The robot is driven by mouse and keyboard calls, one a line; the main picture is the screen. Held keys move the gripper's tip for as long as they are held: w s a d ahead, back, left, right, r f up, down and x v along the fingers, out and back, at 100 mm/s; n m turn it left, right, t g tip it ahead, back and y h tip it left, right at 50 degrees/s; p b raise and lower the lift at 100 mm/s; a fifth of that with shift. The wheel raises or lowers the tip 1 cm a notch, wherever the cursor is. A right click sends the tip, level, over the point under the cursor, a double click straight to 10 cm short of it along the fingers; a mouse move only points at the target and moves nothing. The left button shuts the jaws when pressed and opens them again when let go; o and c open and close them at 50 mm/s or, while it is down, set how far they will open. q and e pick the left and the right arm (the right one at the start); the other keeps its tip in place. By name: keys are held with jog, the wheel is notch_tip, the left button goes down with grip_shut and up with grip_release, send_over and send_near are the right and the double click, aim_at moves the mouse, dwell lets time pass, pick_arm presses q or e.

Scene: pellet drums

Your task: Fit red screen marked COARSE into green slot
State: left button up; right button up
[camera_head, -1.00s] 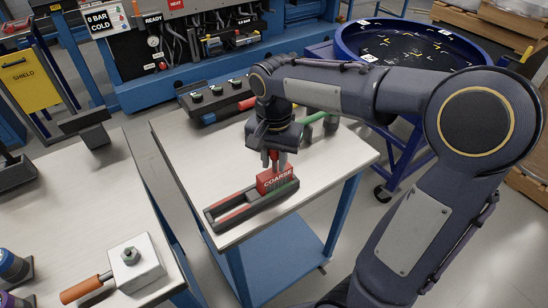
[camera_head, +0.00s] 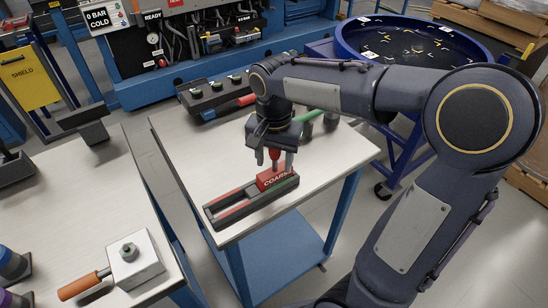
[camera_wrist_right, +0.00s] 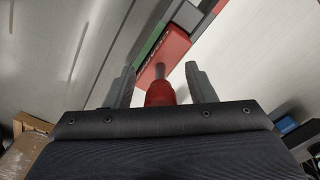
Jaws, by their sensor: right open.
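The red screen marked COARSE (camera_head: 274,181) sits at the right end of a dark holder (camera_head: 228,208) on the middle table. It also shows in the right wrist view (camera_wrist_right: 168,50). The green slot marking (camera_head: 288,189) runs along the holder's edge beside the red block, and it shows in the wrist view (camera_wrist_right: 152,42). My right gripper (camera_head: 273,160) is open above the screen, its fingers on either side of the red handle (camera_wrist_right: 160,92) with gaps showing. How deep the block sits in the slot is hard to tell. My left gripper is not in view.
A dark rack with several capped holes (camera_head: 205,97) stands at the back of the table, near green cylinders (camera_head: 316,118). A white block with an orange-handled tool (camera_head: 134,258) is on the left table. A blue drum (camera_head: 415,45) stands behind right. The table's front right is clear.

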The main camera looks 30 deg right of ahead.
notch_tip(320, 180, up, 8)
jog(key=shift+f, duration=0.1)
dwell(0.7)
jog(key=s+a+f+n+t+y, duration=0.2)
jog(key=s+f+n, duration=0.2)
jog(key=s, duration=0.4)
jog(key=s+a+f+n+t+y, duration=0.1)
jog(key=s+f+n+t, duration=0.2)
jog(key=s, duration=0.5)
jog(key=shift+s+a+f+n+t+y, duration=0.3)
jog(key=shift+a+f+n+y, duration=0.1)
jog(key=shift+f, duration=0.15)
jog(key=shift+c, duration=0.3)
